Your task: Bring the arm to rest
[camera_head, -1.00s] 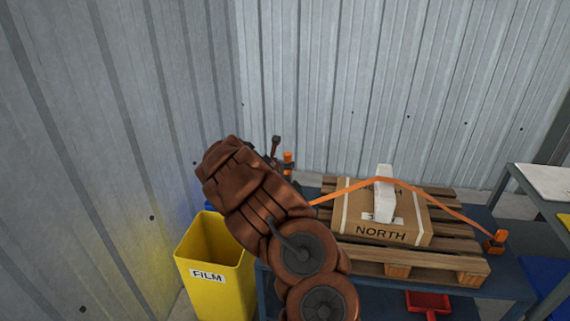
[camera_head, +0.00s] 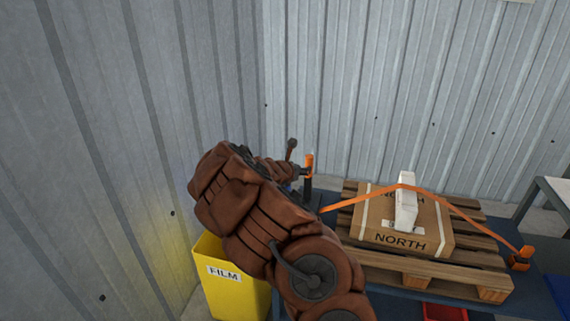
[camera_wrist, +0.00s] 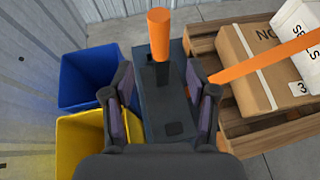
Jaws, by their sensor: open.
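A carton marked NORTH (camera_head: 400,240) lies on a wooden pallet (camera_head: 455,261) under an orange strap (camera_head: 450,209). A yellow FILM bin (camera_head: 233,287) and a blue bin (camera_wrist: 85,78) stand at left. Corrugated walls close the left and back.

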